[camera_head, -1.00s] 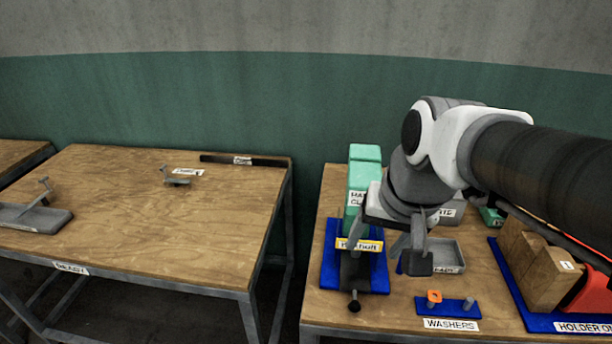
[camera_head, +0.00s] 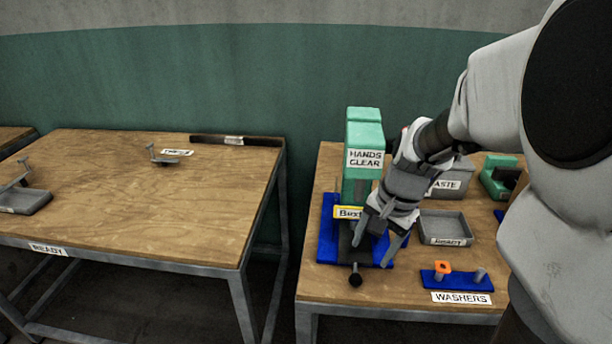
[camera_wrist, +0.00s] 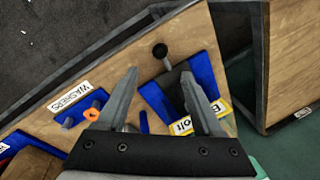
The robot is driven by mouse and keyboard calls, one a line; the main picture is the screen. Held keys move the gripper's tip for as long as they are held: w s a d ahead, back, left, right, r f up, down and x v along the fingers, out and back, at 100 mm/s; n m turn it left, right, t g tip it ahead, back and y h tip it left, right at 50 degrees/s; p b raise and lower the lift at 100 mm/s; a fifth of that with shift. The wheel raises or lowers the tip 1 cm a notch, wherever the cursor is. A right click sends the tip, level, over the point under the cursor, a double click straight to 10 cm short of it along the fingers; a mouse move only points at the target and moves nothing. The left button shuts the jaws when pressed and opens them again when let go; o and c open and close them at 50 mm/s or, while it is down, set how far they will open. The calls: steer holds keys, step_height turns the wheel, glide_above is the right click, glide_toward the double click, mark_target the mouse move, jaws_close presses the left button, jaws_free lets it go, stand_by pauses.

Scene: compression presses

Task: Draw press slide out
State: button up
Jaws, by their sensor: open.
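The press (camera_head: 364,150) is a green upright body with a "HANDS CLEAR" sign, standing on a blue base (camera_head: 328,240) on the right table. Its dark slide (camera_head: 347,245) lies low at the front under a yellow label, with a black knob (camera_head: 355,280) on a stem at its front end. The knob also shows in the wrist view (camera_wrist: 159,50), beyond my fingertips. My gripper (camera_head: 372,250) is open and empty, fingers pointing down, above the right part of the press base, behind and right of the knob. In the wrist view, my gripper (camera_wrist: 162,85) spans part of the blue base.
A blue washer stand (camera_head: 455,279) with an orange washer sits at the table's front, right of the press. A grey tray (camera_head: 447,228) and a grey waste bin (camera_head: 452,178) stand behind it. Floor lies open between the two tables.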

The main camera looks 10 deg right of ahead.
mark_target(358, 276)
steer(key=f, duration=0.3)
steer(key=w+a+f+b, duration=0.1)
steer(key=f, duration=0.3)
steer(key=f+b, duration=0.1)
steer(key=f, duration=0.2)
steer(key=shift+w+a+f, duration=0.2)
steer(key=shift+w+f, duration=0.1)
jaws_close()
stand_by(0.9)
